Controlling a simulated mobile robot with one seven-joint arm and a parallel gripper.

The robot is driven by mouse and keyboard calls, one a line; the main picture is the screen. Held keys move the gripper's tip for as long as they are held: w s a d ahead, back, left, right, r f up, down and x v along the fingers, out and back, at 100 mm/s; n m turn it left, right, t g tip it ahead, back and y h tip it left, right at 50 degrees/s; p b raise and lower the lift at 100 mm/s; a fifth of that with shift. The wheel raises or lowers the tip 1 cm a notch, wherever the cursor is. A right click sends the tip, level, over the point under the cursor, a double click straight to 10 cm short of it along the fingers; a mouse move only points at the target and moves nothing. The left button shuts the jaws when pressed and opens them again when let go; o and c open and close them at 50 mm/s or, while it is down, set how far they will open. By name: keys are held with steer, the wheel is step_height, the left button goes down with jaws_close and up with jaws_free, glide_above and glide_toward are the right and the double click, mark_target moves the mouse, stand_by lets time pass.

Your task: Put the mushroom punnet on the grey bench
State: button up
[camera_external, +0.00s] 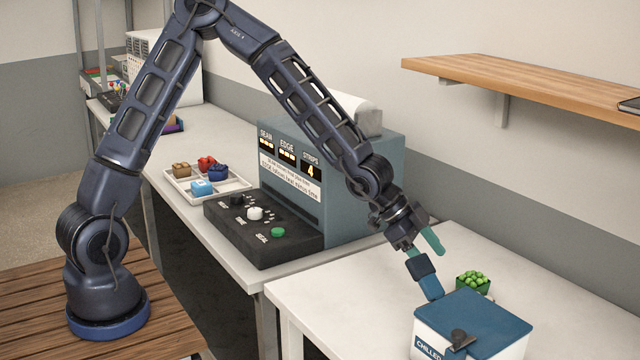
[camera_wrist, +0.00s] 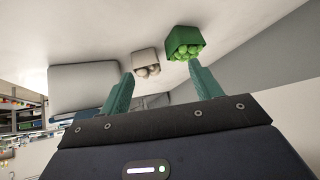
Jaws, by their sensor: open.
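The mushroom punnet (camera_wrist: 147,63) is a small pale tub with beige mushrooms, standing on a light bench top (camera_wrist: 200,18) in the wrist view. I cannot pick it out in the external view. My gripper (camera_wrist: 160,72) is open, its two teal fingers apart; the punnet appears between and beyond their tips, with nothing seen held. In the external view my gripper (camera_external: 425,246) hangs over the near right bench (camera_external: 345,290), left of the green punnet. Both benches look pale, and I cannot tell which one is the grey bench.
The green punnet (camera_external: 474,282) of green items stands close to the mushroom punnet. A blue-lidded chilled box (camera_external: 485,320) is at the front. The machine (camera_external: 350,190) and a tray of small punnets (camera_external: 240,184) occupy the left bench. A wooden shelf (camera_external: 530,85) juts from the wall.

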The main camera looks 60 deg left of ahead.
steer(key=d+h, duration=0.1)
steer(key=d, duration=0.3)
steer(key=d+f+h, duration=0.1)
steer(key=d, duration=0.1)
steer(key=shift+w+d+m+g+h, duration=0.25)
steer(key=shift+w+m+g+h, duration=0.05)
steer(key=shift+w+m, duration=0.1)
steer(key=shift+x, duration=5.2)
steer(key=shift+s+f, duration=0.1)
steer(key=shift+s, duration=0.05)
steer(key=c, duration=0.8)
